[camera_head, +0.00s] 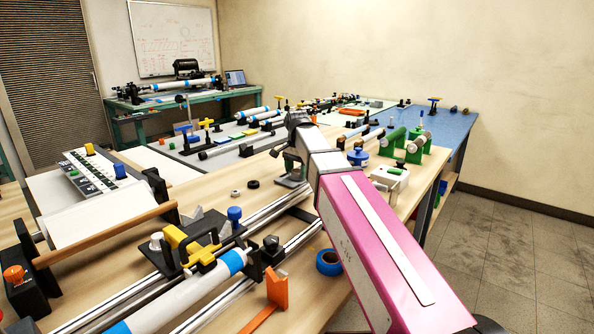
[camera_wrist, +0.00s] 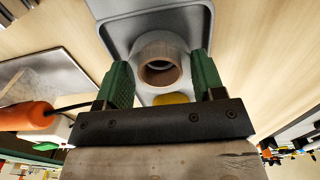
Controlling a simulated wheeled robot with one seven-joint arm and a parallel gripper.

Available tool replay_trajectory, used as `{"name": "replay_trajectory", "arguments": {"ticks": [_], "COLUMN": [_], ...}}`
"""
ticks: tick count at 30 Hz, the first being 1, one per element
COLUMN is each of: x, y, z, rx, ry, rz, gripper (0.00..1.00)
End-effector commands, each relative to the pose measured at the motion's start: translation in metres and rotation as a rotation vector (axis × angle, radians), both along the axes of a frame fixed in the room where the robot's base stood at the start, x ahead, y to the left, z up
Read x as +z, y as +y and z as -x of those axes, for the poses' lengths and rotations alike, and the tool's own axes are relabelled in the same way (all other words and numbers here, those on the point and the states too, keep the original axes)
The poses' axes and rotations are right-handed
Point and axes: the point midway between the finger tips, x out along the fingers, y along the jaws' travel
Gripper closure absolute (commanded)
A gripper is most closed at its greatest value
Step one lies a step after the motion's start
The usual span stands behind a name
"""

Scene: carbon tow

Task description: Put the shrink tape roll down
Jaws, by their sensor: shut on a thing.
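The shrink tape roll (camera_wrist: 160,42) is a pale ring with a brown core, seen in the wrist view between the two green fingers of my gripper (camera_wrist: 163,70). The fingers are shut on its sides. A grey tray (camera_wrist: 198,18) with a raised rim lies right under the roll. I cannot tell whether the roll touches the tray floor. In the head view my gripper (camera_head: 291,163) is low over the wooden table, and my arm hides most of the roll and tray.
A yellow item (camera_wrist: 171,99) shows just beyond my gripper's base. An orange-handled tool (camera_wrist: 27,116) lies to the left. In the head view, a blue tape roll (camera_head: 329,262), small dark rings (camera_head: 253,184) and a metal-railed winder (camera_head: 200,262) stand nearby.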

Motion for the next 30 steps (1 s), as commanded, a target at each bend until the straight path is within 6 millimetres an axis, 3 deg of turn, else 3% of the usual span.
{"name": "replay_trajectory", "arguments": {"ticks": [11, 12, 14, 24, 30], "x": [-0.005, -0.004, -0.004, -0.002, 0.019], "y": [0.000, 0.000, 0.000, 0.000, 0.000], "z": [0.000, 0.000, 0.000, 0.000, -0.001], "rx": [0.000, 0.000, 0.000, 0.000, 0.000], "ry": [-0.001, -0.001, -0.001, -0.001, -0.003], "rz": [-0.001, 0.000, 0.000, 0.000, 0.000], "gripper": [0.60, 0.28, 0.12, 0.12, 0.12]}}
